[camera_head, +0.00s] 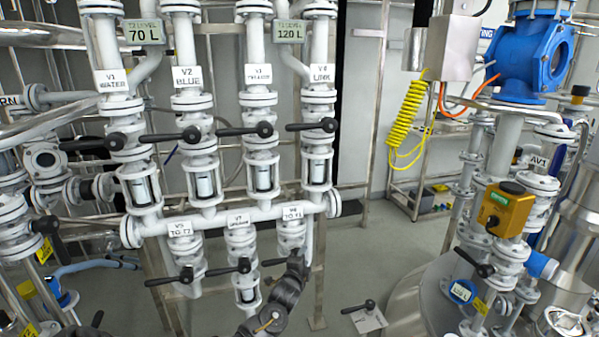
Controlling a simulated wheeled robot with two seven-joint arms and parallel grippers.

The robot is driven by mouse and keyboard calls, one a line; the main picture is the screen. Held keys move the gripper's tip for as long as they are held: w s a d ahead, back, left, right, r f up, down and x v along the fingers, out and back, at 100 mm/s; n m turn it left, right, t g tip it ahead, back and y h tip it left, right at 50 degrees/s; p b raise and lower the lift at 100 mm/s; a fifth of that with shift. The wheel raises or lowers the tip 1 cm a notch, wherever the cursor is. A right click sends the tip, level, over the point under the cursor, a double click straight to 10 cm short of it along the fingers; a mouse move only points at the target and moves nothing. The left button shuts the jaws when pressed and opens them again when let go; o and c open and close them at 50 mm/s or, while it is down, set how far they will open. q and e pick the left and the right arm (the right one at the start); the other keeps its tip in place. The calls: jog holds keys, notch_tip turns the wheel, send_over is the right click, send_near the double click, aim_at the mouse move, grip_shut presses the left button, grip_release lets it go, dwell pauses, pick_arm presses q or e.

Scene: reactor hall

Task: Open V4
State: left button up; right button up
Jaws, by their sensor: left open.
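Valve V4 (319,97) is the rightmost of the white upper valves, under a "V4 LINK" label (320,73). Its black lever handle (309,126) lies roughly horizontal across the pipe, with its thick end at the right. A sight glass (318,170) sits below the handle. My left gripper (297,262) is at the lower middle, well below the V4 handle and apart from it. It is open, at the lower right valve's handle; I cannot tell whether it touches that handle. Its dark fingers are small and hard to make out. My right gripper is not in view.
V1, V2 and V3 (258,97) stand left of V4 with similar black handles. A horizontal white manifold (220,220) and lower valves lie below. A yellow actuator (505,209), a blue valve (529,60) and a steel vessel (420,290) stand at right. Grey floor shows between.

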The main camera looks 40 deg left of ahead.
pick_arm(q)
notch_tip(320, 180, up, 21)
jog(key=w+a+m+t+y, duration=0.2)
jog(key=t+y, duration=0.4)
send_near(298, 130)
jog(key=x, duration=0.2)
jog(key=shift+m, duration=0.3)
jog(key=p+x, duration=0.3)
jog(key=x, duration=0.7)
jog(key=shift+a+r+p, duration=0.1)
jog(key=shift+p, duration=0.3)
jog(key=shift+w+a+r, duration=0.1)
jog(key=shift+w+a, duration=0.15)
jog(key=shift+w, duration=0.15)
grip_shut()
